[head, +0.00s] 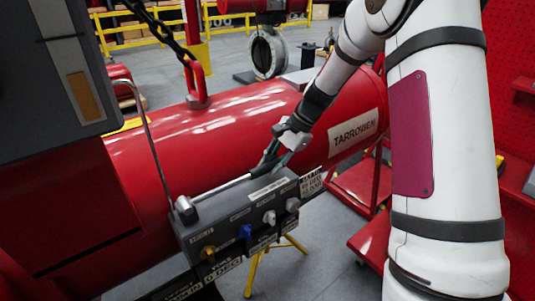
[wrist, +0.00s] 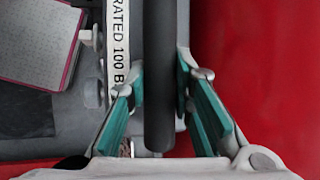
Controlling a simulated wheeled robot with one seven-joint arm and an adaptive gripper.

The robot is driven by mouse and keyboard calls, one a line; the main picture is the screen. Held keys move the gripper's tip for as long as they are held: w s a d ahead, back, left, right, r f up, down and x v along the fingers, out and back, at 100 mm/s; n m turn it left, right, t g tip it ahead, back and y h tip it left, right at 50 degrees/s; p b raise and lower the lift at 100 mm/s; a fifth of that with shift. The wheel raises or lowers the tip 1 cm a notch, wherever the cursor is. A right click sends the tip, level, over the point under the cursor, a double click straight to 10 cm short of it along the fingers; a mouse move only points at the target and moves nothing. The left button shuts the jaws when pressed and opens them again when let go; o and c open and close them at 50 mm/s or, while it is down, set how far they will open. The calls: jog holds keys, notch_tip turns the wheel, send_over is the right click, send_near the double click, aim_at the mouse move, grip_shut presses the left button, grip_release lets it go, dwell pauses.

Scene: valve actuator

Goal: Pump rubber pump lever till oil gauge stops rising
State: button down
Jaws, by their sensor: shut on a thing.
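The pump lever (head: 222,188) is a thin metal rod rising slightly to the right from its pivot on a dark pump block (head: 240,215). Its dark rubber end (wrist: 159,70) runs between my teal fingers in the wrist view. My gripper (head: 270,156) is shut on that end, and it also shows in the wrist view (wrist: 160,90). The oil gauge (head: 66,56) is a pale upright strip on the dark grey housing at upper left. Amber oil (head: 85,96) fills its lower part, with pale grey above.
A large red cylinder (head: 240,125) lies behind the lever. Valve knobs (head: 246,231) line the block's front. A thin metal tube (head: 155,150) rises left of the lever. A chain (head: 160,30) hangs above. A red cart (head: 365,185) stands at right.

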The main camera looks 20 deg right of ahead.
jog(key=shift+f, duration=0.35)
jog(key=c, duration=1.4)
grip_release()
jog(key=shift+r, duration=0.1)
jog(key=shift+o, duration=0.2)
jog(key=v, duration=1.2)
